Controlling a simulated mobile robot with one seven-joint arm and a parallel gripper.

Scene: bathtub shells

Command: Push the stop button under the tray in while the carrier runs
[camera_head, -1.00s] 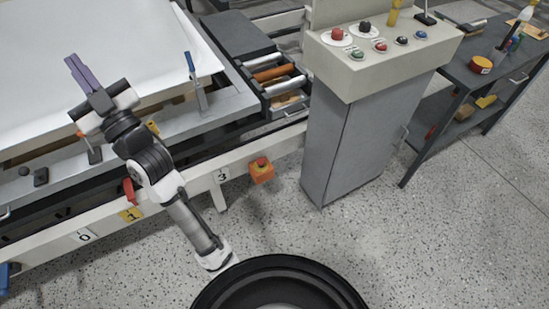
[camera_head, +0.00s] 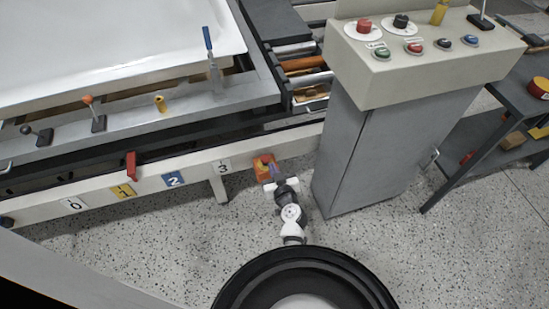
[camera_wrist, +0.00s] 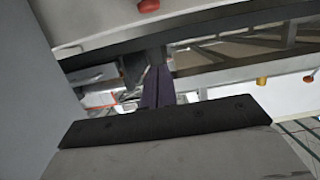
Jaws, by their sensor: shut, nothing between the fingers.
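The stop button is on an orange-yellow box (camera_head: 261,162) on the front rail, just right of the label 3, in the head view. My gripper (camera_head: 274,171) is right in front of this box and hides part of it, including most of the button. Its purple fingers are shut and empty; they show together in the wrist view (camera_wrist: 157,86). I cannot tell whether the fingertips touch the button. The white tray (camera_head: 110,75) lies above the rail at upper left. A red pointer (camera_head: 130,165) hangs at the rail just above label 1.
A grey control cabinet (camera_head: 350,150) with a panel of knobs and buttons stands close right of my gripper. Levers, including a blue-handled one (camera_head: 208,38), stand along the tray's front edge. A dark workbench stands at far right. Speckled floor is open before the rail.

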